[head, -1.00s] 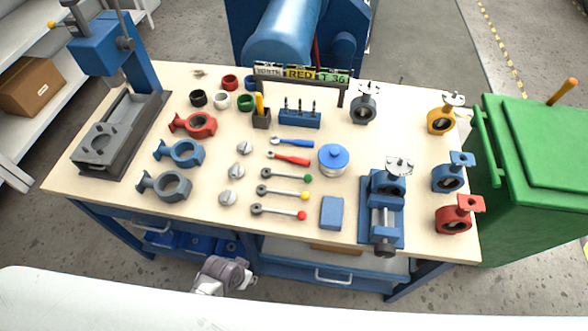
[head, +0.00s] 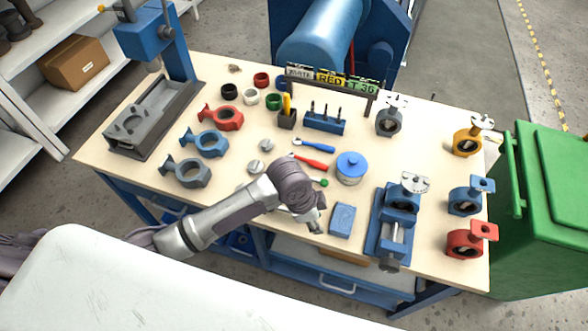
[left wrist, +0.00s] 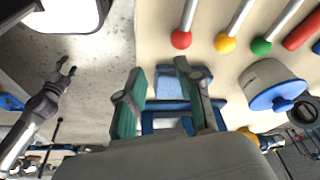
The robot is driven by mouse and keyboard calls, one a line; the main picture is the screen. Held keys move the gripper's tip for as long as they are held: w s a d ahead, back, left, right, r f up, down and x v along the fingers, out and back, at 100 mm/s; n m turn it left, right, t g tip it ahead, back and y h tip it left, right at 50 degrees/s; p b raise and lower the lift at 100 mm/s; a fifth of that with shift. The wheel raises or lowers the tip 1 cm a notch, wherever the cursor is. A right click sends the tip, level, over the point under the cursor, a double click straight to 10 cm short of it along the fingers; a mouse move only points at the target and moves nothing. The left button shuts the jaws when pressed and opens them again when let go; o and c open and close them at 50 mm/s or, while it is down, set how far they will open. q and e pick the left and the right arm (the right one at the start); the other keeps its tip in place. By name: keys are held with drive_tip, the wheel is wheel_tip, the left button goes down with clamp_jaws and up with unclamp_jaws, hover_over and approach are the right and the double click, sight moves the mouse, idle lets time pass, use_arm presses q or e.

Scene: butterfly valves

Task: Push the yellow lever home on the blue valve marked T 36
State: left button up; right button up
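A blue valve (head: 402,200) with a silver top plate is clamped in the blue vise (head: 385,245). Another blue valve (head: 464,203) with a blue top plate stands at the right edge. A sign rack (head: 332,80) carries plates, the right one reading T 36. I cannot read that mark on any valve. A slim yellow piece (head: 287,103) stands in a dark holder; I cannot tell if it is the lever. My left gripper (head: 316,227) is over the front of the table beside the blue block (head: 342,220). Its fingers (left wrist: 165,95) are apart and empty. My right gripper (left wrist: 67,68) looks open, off the table.
A blue-lidded pot (head: 351,168) stands beyond. Red (head: 467,241) and yellow (head: 467,142) valves stand at right, near a green bin (head: 550,220).

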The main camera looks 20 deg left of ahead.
use_arm(q)
drive_tip(key=w+a+m, duration=0.1)
drive_tip(key=w+r+m+y, duration=0.1)
drive_tip(key=w, duration=0.1)
drive_tip(key=w+a, duration=0.1)
drive_tip(key=shift+w+a+r+m+g+y, duration=0.3)
drive_tip(key=shift+a+r+m, duration=0.05)
drive_tip(key=shift+r+m, duration=0.05)
drive_tip(key=shift+m+g+y, duration=0.4)
drive_tip(key=shift+m+y, duration=0.5)
drive_tip(key=w+a, duration=0.1)
drive_tip(key=a, duration=0.1)
drive_tip(key=w+a+r+b, duration=0.1)
drive_tip(key=w+a, duration=0.2)
drive_tip(key=a, duration=0.1)
drive_tip(key=shift+w+r+b, duration=0.2)
drive_tip(key=shift+w+b, duration=0.15)
wheel_tip(320, 180, down, 5)
drive_tip(key=b, duration=0.5)
drive_tip(key=shift+r, duration=0.15)
drive_tip(key=shift+f, duration=1.35)
use_arm(e)
wheel_tip(320, 180, down, 7)
drive_tip(key=shift+d+r, duration=0.15)
drive_tip(key=shift+d, duration=0.25)
use_arm(q)
drive_tip(key=shift+c, duration=0.3)
use_arm(e)
drive_tip(key=shift+d, duration=0.1)
